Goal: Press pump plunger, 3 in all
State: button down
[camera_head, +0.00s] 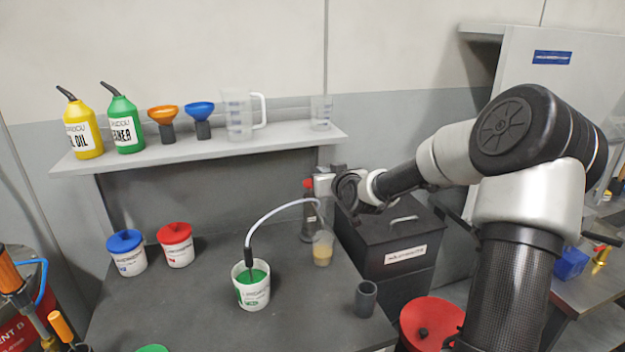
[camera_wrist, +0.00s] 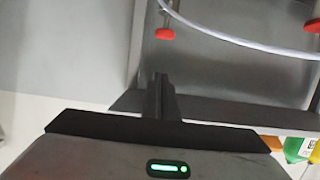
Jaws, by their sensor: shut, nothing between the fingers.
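The hose also crosses the upper right of the wrist view (camera_wrist: 240,41). My gripper (camera_head: 323,190) is above the bottle's top in the head view. Its fingers (camera_wrist: 160,92) are together and empty in the wrist view.
A black box (camera_head: 395,246) is close on the right. A grey cup (camera_head: 366,298) stands in front. Tubs with blue (camera_head: 125,241) and red (camera_head: 174,233) lids are left. A shelf (camera_head: 200,150) runs behind.

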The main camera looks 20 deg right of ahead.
jog(key=w+f, duration=0.2)
jog(key=w, duration=0.1)
jog(key=w+f+p, duration=0.1)
jog(key=w, duration=0.2)
jog(key=w+f, duration=0.2)
jog(key=w, duration=0.1)
jog(key=shift+w+f+p, duration=0.25)
jog(key=shift+f+p, duration=0.05)
jog(key=shift+f, duration=0.4)
notch_tip(320, 180, down, 3)
jog(key=b, duration=0.4)
jog(key=shift+f, duration=0.2)
jog(key=shift+s+r, duration=0.1)
